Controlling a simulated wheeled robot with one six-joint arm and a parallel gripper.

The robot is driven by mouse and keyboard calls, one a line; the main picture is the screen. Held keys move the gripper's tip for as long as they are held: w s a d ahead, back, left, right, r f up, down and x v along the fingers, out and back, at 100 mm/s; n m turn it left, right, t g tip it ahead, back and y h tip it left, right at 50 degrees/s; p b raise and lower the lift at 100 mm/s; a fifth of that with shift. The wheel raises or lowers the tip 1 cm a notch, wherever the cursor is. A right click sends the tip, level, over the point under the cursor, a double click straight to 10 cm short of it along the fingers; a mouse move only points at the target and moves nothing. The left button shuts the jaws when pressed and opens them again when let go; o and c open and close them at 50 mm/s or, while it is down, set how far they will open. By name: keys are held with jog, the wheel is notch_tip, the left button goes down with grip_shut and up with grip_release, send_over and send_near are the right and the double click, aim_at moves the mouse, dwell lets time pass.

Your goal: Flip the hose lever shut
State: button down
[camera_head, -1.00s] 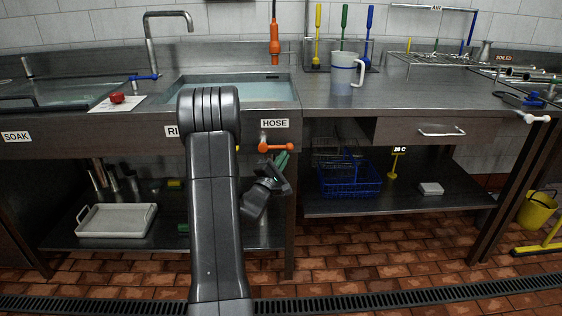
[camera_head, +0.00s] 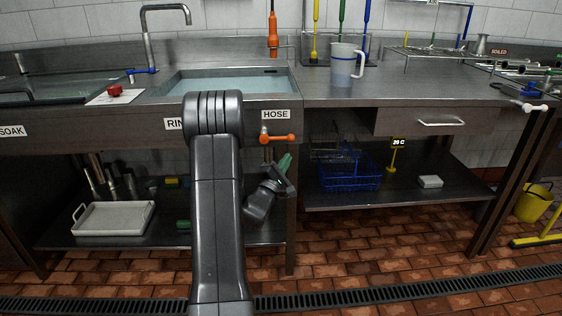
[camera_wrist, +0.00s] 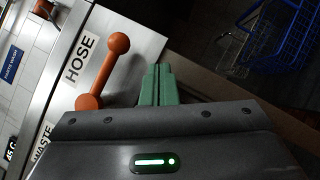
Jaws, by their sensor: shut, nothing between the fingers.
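The orange hose lever (camera_head: 279,138) sits on the front panel just under the HOSE label (camera_head: 275,115). In the head view it points sideways to the right from its pivot, roughly level. In the wrist view the lever (camera_wrist: 104,70) shows its round knob and its pivot end, beside the HOSE label (camera_wrist: 79,60). My gripper (camera_head: 285,162) has green fingers and is just below the lever in the head view. In the wrist view the fingers (camera_wrist: 157,84) are together and empty, beside the lever, with a small gap in the picture.
The rinse sink (camera_head: 225,86) holds water above the panel. A blue basket (camera_head: 350,175) and a white tray (camera_head: 113,217) are on the lower shelves. A drawer (camera_head: 420,122) is to the right. A table leg (camera_head: 291,225) stands close to my gripper.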

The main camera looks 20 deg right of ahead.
jog(key=s+a+f+p, duration=0.1)
jog(key=s+a+f, duration=0.1)
jog(key=s+f, duration=0.3)
jog(key=s, duration=0.3)
jog(key=shift+a+f+p, duration=0.35)
jog(key=shift+w, duration=0.1)
